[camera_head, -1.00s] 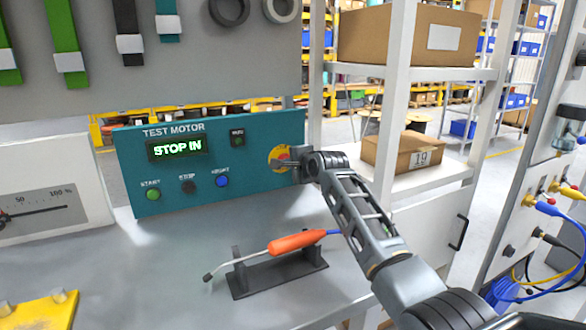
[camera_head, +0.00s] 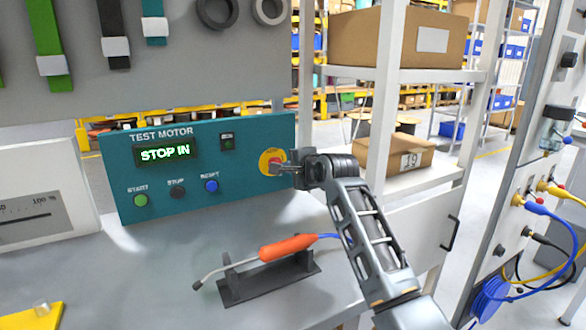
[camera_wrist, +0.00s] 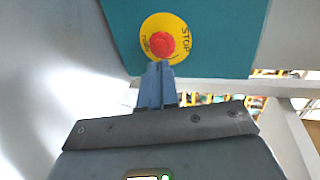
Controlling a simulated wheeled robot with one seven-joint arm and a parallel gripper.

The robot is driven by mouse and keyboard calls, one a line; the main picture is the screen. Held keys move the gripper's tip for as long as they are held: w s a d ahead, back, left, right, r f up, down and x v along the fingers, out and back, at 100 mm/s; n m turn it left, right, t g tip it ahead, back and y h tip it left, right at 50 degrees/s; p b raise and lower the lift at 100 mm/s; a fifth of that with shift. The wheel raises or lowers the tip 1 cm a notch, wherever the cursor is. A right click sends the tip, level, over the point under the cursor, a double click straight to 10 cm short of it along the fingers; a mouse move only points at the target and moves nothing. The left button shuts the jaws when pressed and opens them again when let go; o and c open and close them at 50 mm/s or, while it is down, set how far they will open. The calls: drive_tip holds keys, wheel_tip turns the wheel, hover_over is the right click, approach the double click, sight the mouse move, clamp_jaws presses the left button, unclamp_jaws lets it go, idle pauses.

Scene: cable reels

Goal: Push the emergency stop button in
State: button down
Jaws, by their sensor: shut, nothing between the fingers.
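The emergency stop button (camera_wrist: 161,43) is a red knob on a round yellow plate marked STOP, at the right end of the teal test motor panel (camera_head: 230,185). In the head view the button (camera_head: 273,160) is partly hidden by my gripper (camera_head: 280,168). My gripper (camera_wrist: 158,66) is shut and empty. Its fingertips are at the lower edge of the red knob in the wrist view; I cannot tell whether they touch it.
Green, black and blue buttons sit on the panel's left. A white shelf with cardboard boxes (camera_head: 398,37) stands to the right.

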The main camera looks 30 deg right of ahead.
drive_tip(key=shift+v, duration=0.9)
drive_tip(key=shift+f, duration=0.1)
drive_tip(key=s+a+f+n+t+h+p, duration=0.1)
drive_tip(key=s+a+f+n, duration=0.1)
drive_tip(key=s, duration=0.7)
drive_tip(key=s+a+f+n+t+p, duration=0.1)
drive_tip(key=s+f+n, duration=0.1)
drive_tip(key=s, duration=0.7)
drive_tip(key=s+a+f+n+t+h+p, duration=0.1)
drive_tip(key=s+f, duration=0.3)
drive_tip(key=s, duration=0.5)
drive_tip(key=shift+s+a+f+n+t+h, duration=0.1)
drive_tip(key=shift+a+n+t+h, duration=0.05)
drive_tip(key=shift+a+n+t, duration=0.2)
drive_tip(key=shift+s+a+n+t+h, duration=0.15)
drive_tip(key=shift+a+n+t, duration=0.1)
drive_tip(key=shift+a, duration=0.2)
drive_tip(key=s+a+f+n+g+y+b, duration=0.1)
drive_tip(key=s+n, duration=0.3)
drive_tip(key=s, duration=0.8)
drive_tip(key=s+a+f+n+g+b, duration=0.1)
drive_tip(key=s+a+n, duration=0.2)
drive_tip(key=s, duration=0.9)
drive_tip(key=s+a+f+n+g+y+b, duration=0.1)
drive_tip(key=s+n, duration=0.3)
drive_tip(key=s, duration=0.8)
drive_tip(key=shift+s+a+f+n+g+y, duration=0.2)
drive_tip(key=shift+a+f+n+g+y, duration=0.1)
drive_tip(key=shift+a+n+g, duration=0.15)
